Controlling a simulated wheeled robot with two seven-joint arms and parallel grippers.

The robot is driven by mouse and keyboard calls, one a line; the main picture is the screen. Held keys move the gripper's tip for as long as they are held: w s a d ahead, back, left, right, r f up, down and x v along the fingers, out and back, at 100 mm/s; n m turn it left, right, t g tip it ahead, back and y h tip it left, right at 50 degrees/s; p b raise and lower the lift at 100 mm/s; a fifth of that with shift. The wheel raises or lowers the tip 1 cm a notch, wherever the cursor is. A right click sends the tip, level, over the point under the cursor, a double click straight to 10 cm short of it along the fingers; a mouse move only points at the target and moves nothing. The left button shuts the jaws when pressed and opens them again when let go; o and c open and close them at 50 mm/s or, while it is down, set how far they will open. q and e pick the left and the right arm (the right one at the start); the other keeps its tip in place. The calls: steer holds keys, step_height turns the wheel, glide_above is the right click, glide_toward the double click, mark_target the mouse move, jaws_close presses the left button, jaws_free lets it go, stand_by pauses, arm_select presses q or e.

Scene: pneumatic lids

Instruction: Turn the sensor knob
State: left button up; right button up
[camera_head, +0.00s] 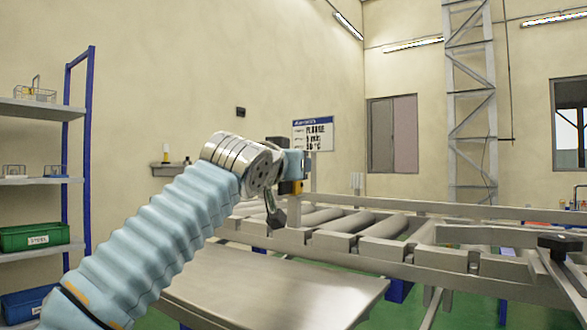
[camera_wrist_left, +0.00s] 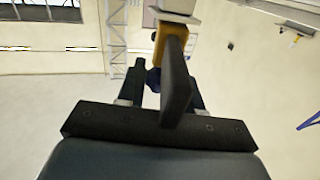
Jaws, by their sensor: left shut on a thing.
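The sensor (camera_head: 295,163) is a small blue, yellow and black unit at the middle of the head view, at the far end of my left arm. In the left wrist view its yellow body (camera_wrist_left: 172,27) hangs below a pale part at the top. A small dark blue piece (camera_wrist_left: 153,78), which looks like the knob, shows between the dark fingers of my left gripper (camera_wrist_left: 163,88). The gripper is shut on it. A dark flat bar crosses in front and hides part of the grip. In the head view my wrist hides much of the contact.
A roller conveyor (camera_head: 375,222) runs to the right, behind a bare metal table (camera_head: 265,285). A sign (camera_head: 312,134) stands behind the sensor. A shelf (camera_head: 40,183) with green and blue bins is at the left. A dark handle (camera_head: 560,242) is at the right.

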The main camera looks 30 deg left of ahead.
arm_select(q)
steer(key=o, duration=0.9)
steer(key=shift+o, duration=0.2)
steer(key=s+d+b, duration=0.2)
steer(key=s, duration=1.1)
steer(key=shift+s+d+b, duration=0.15)
steer(key=shift+s+b, duration=0.2)
steer(key=shift+b, duration=0.05)
steer(key=shift+f, duration=0.1)
